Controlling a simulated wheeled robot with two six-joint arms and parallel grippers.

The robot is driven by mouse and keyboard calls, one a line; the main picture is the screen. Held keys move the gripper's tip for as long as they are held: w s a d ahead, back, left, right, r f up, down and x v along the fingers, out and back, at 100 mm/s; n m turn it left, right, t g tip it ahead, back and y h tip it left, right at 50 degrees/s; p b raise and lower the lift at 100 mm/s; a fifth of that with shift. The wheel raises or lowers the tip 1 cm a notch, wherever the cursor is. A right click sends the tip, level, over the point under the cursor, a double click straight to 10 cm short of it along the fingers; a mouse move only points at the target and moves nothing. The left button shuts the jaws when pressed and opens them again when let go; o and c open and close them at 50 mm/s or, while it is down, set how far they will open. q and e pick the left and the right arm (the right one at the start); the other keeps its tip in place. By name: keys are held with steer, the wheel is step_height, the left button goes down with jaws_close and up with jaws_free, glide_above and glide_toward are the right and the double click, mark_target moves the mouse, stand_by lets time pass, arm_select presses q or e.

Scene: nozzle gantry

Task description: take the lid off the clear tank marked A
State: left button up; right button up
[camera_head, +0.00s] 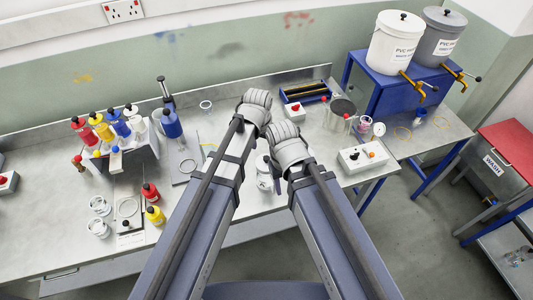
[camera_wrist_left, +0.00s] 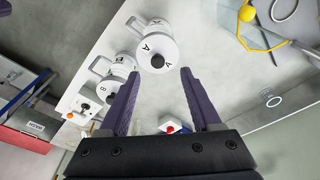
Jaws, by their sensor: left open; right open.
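In the left wrist view, a pale round vessel marked A (camera_wrist_left: 160,35) stands on the bench with a side handle and a round lid (camera_wrist_left: 157,60) with a small knob. My left gripper (camera_wrist_left: 155,78) is open, its two dark fingers reaching toward this lid with nothing between them. A similar vessel marked B (camera_wrist_left: 117,82) stands beside it. In the head view my left gripper (camera_head: 257,100) is above the bench, fingers hidden by its wrist. My right gripper (camera_head: 290,150) is lower and to the right, fingers also hidden. A pale vessel (camera_head: 265,183) shows partly between the arms; I cannot read its mark.
Coloured bottles (camera_head: 103,128) stand on a rack at left. Two PVC buckets (camera_head: 395,45) stand on a blue stand.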

mark_target(267, 158)
arm_select(q)
steer(key=f+b, duration=0.2)
steer(key=w+f+b, duration=0.1)
steer(key=f+b, duration=0.2)
steer(key=d+f+b, duration=0.1)
steer(key=f+b, duration=0.1)
steer(key=b, duration=0.1)
steer(key=shift+w+f, duration=0.3)
steer(key=shift+w, duration=0.05)
steer(key=shift+r, duration=0.1)
jaws_close()
stand_by(0.6)
